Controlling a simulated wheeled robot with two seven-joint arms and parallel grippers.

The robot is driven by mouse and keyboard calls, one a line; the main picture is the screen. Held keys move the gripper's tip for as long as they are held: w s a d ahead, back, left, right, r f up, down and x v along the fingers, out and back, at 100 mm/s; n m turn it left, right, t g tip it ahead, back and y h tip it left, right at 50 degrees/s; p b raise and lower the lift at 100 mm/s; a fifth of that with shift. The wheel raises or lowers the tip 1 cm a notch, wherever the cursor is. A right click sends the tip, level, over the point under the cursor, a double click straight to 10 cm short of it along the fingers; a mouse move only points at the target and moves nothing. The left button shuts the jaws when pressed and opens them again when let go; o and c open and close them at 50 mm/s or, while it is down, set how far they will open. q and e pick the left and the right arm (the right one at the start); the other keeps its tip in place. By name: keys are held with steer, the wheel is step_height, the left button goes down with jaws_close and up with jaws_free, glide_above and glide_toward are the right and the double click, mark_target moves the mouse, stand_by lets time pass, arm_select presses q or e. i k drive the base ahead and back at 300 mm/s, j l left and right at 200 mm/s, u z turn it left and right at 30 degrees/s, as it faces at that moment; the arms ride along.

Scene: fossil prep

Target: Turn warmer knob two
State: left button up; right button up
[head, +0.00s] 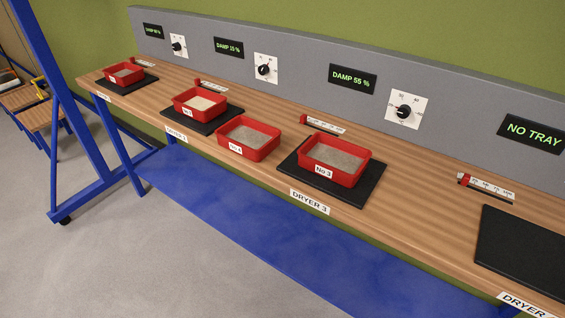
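Three white dial plates with black knobs are on the grey back panel. The second from the left, the middle knob (264,70), is beside the green-lettered display "DAMP 15 %" (228,47). The left knob (178,46) and the right knob (403,111) flank it along the panel. The scale marks on the middle dial are too small to read. Below that dial a red tray (200,104) with pale contents sits on a black pad (175,112). Neither of my grippers is in view.
Red tray No 3 (330,174) sits on the pad behind the label "DRYER 3" (310,201). Another red tray (248,151) stands on bare wood, and one (124,74) at far left. A red slider (304,119) is behind tray No 3. The right pad (525,250) is empty under "NO TRAY" (533,132).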

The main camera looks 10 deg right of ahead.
mark_target(263, 69)
steer(key=i+j+z, duration=0.2)
steer(key=z, duration=0.25)
steer(key=i+j+z, duration=0.15)
steer(key=j+z, duration=0.25)
